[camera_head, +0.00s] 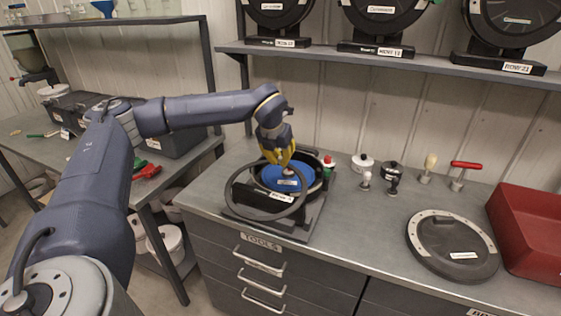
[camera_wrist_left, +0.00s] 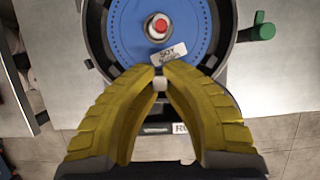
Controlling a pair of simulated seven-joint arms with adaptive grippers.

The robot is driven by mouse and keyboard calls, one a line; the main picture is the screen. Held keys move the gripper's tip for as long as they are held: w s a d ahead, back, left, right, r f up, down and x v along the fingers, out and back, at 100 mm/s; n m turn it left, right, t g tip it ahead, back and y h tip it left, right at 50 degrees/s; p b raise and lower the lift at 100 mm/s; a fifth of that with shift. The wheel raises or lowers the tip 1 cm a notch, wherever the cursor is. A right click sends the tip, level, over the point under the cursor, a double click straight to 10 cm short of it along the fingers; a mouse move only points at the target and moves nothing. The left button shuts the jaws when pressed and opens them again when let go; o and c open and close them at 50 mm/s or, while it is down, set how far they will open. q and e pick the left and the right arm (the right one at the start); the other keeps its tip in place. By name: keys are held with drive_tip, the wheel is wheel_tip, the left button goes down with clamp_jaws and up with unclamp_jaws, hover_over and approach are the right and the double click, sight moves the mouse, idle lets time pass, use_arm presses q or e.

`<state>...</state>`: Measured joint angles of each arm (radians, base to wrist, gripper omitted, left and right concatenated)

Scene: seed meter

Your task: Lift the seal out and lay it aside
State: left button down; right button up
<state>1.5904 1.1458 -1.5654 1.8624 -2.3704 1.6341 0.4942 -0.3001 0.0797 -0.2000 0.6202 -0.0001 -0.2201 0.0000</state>
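The seal, a dark grey ring (camera_head: 233,186), shows tilted in front of the open meter housing (camera_head: 318,190) in the head view. My left gripper (camera_head: 284,166) is above the housing, at the ring's upper edge. In the left wrist view its yellow fingertips (camera_wrist_left: 160,82) come together on a small pale piece, which looks like part of the seal; the rest of the ring is hard to make out there. The blue seed disc (camera_head: 292,180) with a red-topped hub lies in the housing, and also shows in the left wrist view (camera_wrist_left: 128,38). My right gripper is out of view.
A round dark cover (camera_head: 452,247) lies on the bench (camera_head: 365,228), right of the housing. A red bin (camera_head: 530,240) stands at the right end. Several small knobs and handled tools (camera_head: 392,178) stand behind. The bench between housing and cover is clear. A shelf (camera_head: 400,62) hangs above.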

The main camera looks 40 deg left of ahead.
use_arm(q)
drive_tip(key=shift+s+d+r, duration=0.1)
drive_tip(key=shift+s+r, duration=0.05)
drive_tip(key=shift+r, duration=1.25)
drive_tip(key=shift+s+r, duration=0.15)
drive_tip(key=shift+r, duration=1.2)
